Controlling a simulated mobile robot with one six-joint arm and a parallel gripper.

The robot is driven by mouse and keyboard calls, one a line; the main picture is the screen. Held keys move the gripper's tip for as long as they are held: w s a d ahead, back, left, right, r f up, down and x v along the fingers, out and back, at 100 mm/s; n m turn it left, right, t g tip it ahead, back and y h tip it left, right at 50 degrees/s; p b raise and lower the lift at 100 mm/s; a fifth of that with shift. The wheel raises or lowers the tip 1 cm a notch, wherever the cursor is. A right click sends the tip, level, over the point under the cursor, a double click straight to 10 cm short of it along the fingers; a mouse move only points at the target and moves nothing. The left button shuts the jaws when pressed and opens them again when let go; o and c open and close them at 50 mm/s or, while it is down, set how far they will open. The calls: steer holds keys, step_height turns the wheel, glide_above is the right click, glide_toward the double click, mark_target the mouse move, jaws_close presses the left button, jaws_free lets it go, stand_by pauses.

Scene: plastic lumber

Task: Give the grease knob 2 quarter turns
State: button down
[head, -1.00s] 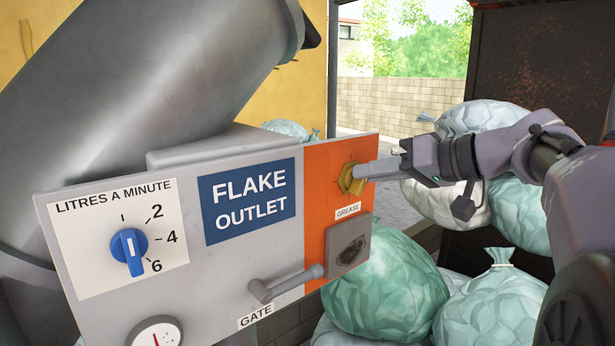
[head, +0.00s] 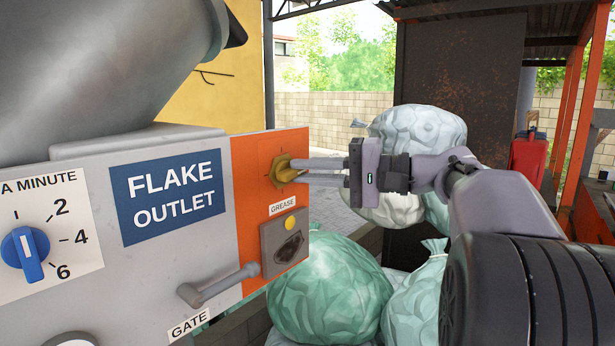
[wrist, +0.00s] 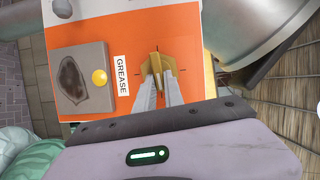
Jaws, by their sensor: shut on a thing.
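The brass grease knob (head: 281,172) sits on the orange strip (head: 247,180) of the machine panel, above the GREASE label (head: 282,205). My gripper (head: 292,171) comes in from the right, its two fingers one above the other at the knob. In the wrist view the knob (wrist: 157,62) has a raised rib, and my fingertips (wrist: 159,80) are closed on its sides. The fingers partly hide the knob. A square grey plate (head: 268,244) below the label has a dark patch and a yellow round spot (head: 291,223).
A grey GATE lever (head: 215,287) sticks out below the knob. A blue dial (head: 30,254) is at the left. Stuffed bags (head: 330,290) are piled below my arm and behind it (head: 418,140). A red canister (head: 528,160) stands at the far right.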

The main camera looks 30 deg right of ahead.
steer(key=m+t+b, duration=0.1)
steer(key=m, duration=0.1)
steer(key=f+m+y+b, duration=0.1)
steer(key=m, duration=0.2)
steer(key=shift+a+t, duration=0.1)
steer(key=shift+t, duration=0.3)
steer(key=m+t+p, duration=0.1)
steer(key=m, duration=0.3)
steer(key=m+t+h, duration=0.1)
steer(key=m+t, duration=0.1)
steer(key=m, duration=0.2)
steer(key=a+m+t+h+p, duration=0.1)
steer(key=m, duration=0.4)
steer(key=shift+s+f+t+p, duration=0.25)
steer(key=shift+t+p, duration=0.05)
steer(key=shift+t, duration=0.1)
steer(key=shift+s+a+m+t+h+p, duration=0.1)
steer(key=shift+m+t+h+p, duration=0.15)
steer(key=shift+m+h+p, duration=0.45)
steer(key=shift+w+a+m+t+h+p, duration=0.1)
steer(key=shift+m+t+h+p, duration=0.2)
steer(key=shift+m, duration=0.75)
steer(key=shift+s+a+m+t+h+p, duration=0.15)
steer(key=shift+m+h+p, duration=0.15)
steer(key=shift+m+p, duration=0.4)
steer(key=shift+m, duration=0.45)
